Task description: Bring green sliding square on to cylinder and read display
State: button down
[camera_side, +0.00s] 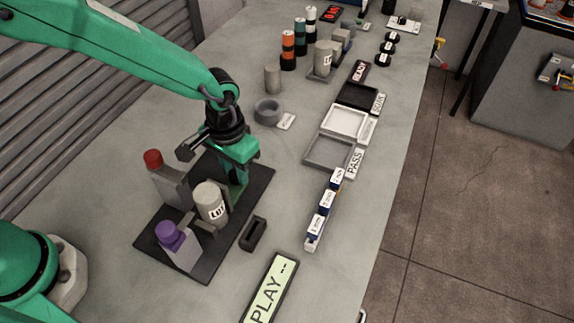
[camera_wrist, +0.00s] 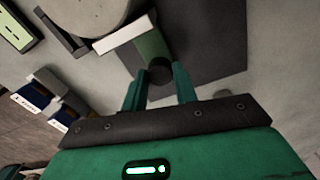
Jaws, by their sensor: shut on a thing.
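The cylinder (camera_side: 210,202), pale grey with a "LOT" label, stands upright on a dark base plate (camera_side: 184,265). It shows at the top of the wrist view (camera_wrist: 85,12). The green sliding square (camera_wrist: 152,46) has a pale plate on the cylinder side and a dark round knob (camera_wrist: 160,75). My gripper (camera_wrist: 160,88) is shut on this knob, one finger on each side. In the side view my gripper (camera_side: 238,165) points down just behind the cylinder. I cannot tell whether the pale plate touches the cylinder. The display (camera_side: 270,288) reads "PLAY --" in the part that shows.
Labelled blue-white blocks (camera_side: 320,215), trays (camera_side: 328,153) and cylinders stand to the right and back.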

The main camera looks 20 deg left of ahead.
aim_at(235, 173)
jog(key=c, duration=1.1)
grip_release()
jog(key=shift+r, duration=0.2)
notch_tip(235, 173, up, 7)
jog(key=shift+r, duration=0.3)
